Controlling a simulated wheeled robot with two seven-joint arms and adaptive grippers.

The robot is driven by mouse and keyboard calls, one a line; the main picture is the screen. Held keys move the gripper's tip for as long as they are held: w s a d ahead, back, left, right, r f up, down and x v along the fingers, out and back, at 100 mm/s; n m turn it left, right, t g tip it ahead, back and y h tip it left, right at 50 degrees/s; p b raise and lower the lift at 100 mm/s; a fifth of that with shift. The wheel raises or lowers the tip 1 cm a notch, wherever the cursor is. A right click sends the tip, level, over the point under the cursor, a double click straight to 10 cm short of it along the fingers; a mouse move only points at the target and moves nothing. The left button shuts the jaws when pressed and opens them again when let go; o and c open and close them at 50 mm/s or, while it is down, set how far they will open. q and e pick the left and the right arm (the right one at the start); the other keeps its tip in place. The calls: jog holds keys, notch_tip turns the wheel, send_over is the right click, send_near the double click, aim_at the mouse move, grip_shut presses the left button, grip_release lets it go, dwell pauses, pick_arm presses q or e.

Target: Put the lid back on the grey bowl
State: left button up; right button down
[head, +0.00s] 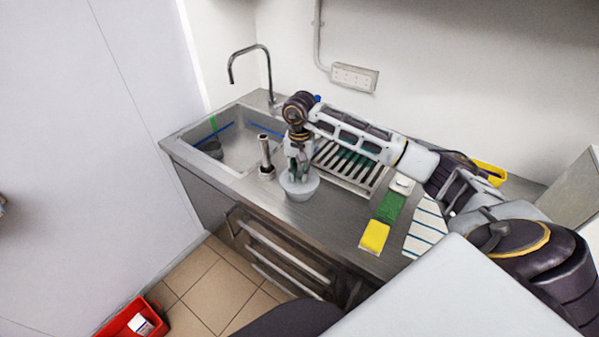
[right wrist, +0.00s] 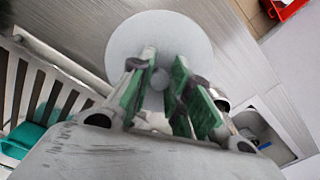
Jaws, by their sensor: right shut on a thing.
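The grey bowl (head: 299,193) stands on the steel counter in the head view, near the front edge, in front of the drying rack. My right gripper (head: 297,175) points down directly over it. In the right wrist view, the round grey lid (right wrist: 155,27) lies beneath my right gripper (right wrist: 160,85), whose green-padded fingers are shut on its small knob. The lid is at the bowl's top, hiding the bowl in the wrist view. I cannot tell whether it rests on the rim or hovers just above. My left gripper is not in view.
A steel cylinder (head: 265,153) stands left of the bowl by the sink (head: 238,140). Behind is a slatted rack (head: 362,178). Green (head: 389,207) and yellow sponges (head: 374,236) and a striped cloth (head: 425,228) lie to the right. A red crate (head: 122,323) is on the floor.

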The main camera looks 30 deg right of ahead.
jog(key=c, duration=1.3)
grip_release()
jog(key=shift+o, duration=0.2)
jog(key=o, duration=0.5)
jog(key=shift+r, duration=0.2)
jog(key=shift+r+p, duration=1.6)
jog(key=shift+r, duration=1.75)
